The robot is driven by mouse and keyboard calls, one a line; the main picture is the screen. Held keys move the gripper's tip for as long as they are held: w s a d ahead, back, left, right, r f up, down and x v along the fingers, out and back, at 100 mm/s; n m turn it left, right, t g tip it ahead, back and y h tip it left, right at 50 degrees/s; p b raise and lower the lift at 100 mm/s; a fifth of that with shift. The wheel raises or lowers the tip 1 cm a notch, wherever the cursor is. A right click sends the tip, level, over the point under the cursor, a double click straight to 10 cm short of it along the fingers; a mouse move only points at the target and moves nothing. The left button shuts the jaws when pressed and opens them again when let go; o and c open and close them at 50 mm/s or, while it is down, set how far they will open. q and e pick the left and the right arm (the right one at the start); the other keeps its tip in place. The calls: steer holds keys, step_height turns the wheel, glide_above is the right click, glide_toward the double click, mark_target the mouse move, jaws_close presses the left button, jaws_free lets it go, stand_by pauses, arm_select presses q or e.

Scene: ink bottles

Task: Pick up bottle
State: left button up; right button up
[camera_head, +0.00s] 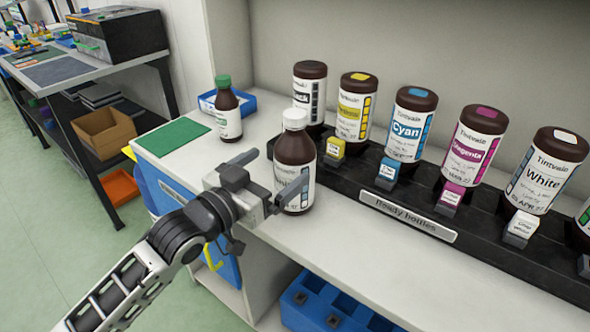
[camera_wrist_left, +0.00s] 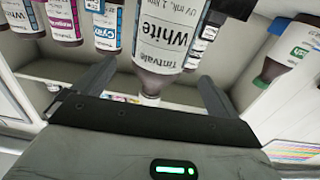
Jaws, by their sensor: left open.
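A brown bottle with a white cap and white label (camera_head: 297,155) stands upright on the near part of the white counter, in front of the black rack. My left gripper (camera_head: 267,178) is open at the bottle's left side; one finger crosses in front of its lower label, the other is on the far left side. In the left wrist view the bottle (camera_wrist_left: 165,40) appears upside down, its label reading "White", between and beyond the two open fingers (camera_wrist_left: 155,90). No contact can be made out. My right gripper is not in view.
A black rack (camera_head: 500,245) labelled "Ready bottles" holds several brown bottles, including Cyan (camera_head: 408,125) and White (camera_head: 545,175). A green-capped bottle (camera_head: 228,110) stands left, near a blue tray (camera_head: 245,100) and green mat (camera_head: 170,137). The counter's front right is clear.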

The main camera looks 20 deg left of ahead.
mark_target(295, 154)
arm_select(q)
steer(key=shift+x, duration=1.15)
steer(key=x, duration=0.4)
steer(key=shift+w+d, duration=0.15)
steer(key=shift+d, duration=0.05)
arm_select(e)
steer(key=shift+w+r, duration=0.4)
